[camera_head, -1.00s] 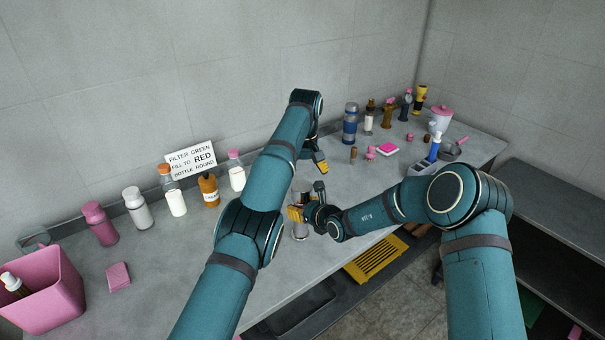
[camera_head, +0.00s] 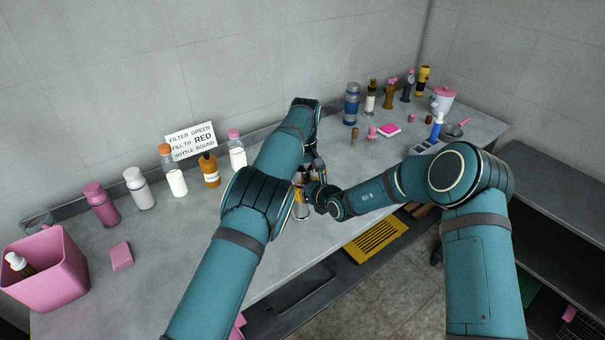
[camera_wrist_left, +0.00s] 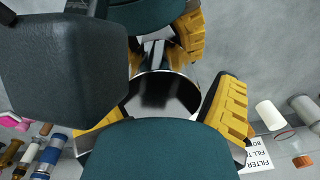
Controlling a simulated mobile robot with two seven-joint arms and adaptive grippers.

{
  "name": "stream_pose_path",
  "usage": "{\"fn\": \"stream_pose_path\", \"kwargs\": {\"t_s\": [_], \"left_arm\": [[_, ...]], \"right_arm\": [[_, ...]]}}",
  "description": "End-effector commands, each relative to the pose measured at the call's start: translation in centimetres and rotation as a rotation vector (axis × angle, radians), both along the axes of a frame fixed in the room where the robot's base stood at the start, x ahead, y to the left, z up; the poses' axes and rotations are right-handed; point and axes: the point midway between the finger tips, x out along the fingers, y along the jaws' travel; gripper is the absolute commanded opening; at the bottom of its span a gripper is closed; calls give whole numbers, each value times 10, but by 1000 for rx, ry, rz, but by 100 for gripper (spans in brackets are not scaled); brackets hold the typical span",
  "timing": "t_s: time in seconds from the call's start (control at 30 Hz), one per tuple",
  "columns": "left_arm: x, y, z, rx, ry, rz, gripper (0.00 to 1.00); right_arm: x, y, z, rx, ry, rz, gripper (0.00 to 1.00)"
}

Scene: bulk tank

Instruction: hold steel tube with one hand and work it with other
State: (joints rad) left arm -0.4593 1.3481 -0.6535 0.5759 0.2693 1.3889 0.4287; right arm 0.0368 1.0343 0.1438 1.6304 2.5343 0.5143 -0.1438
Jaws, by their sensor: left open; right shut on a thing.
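The steel tube (camera_head: 300,210) stands upright near the front edge of the counter, partly hidden behind my arms. In the left wrist view its round, dark open top (camera_wrist_left: 163,94) faces the camera. My right gripper (camera_head: 304,190) is shut on the tube from the right; its yellow fingers show at the top of the left wrist view. My left gripper (camera_wrist_left: 162,112) is open above the tube, its yellow fingers apart on either side of the rim. In the head view my left arm mostly hides the left gripper. Contact between left fingers and tube cannot be told.
Bottles, including an amber one (camera_head: 210,170), and a sign (camera_head: 191,141) line the wall. A pink bin (camera_head: 45,272) and pink sponge (camera_head: 121,256) are at left. A blue flask (camera_head: 351,104) and several small items are at right. A yellow grate (camera_head: 376,241) lies below the counter edge.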

Motion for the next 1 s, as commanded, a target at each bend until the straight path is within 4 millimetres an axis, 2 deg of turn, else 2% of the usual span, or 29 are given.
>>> {"fn": "stream_pose_path", "kwargs": {"t_s": [0.33,0.37,0.4,0.53,0.57,0.77,1.0], "left_arm": [[0,0,-3,0,0,0,89],[0,0,-2,0,0,0,81],[0,0,-2,0,0,0,67],[0,0,-2,0,0,0,21],[0,0,-2,0,0,0,18],[0,0,-2,0,0,-19,18],[0,0,-1,1,6,-232,18]], "right_arm": [[0,0,1,1,-3,0,0],[0,0,1,1,-3,0,0],[0,0,1,1,-3,0,0],[0,0,1,1,-2,0,0],[0,0,1,1,-2,0,0],[0,0,1,1,-1,0,0],[0,0,0,0,0,0,0]]}}
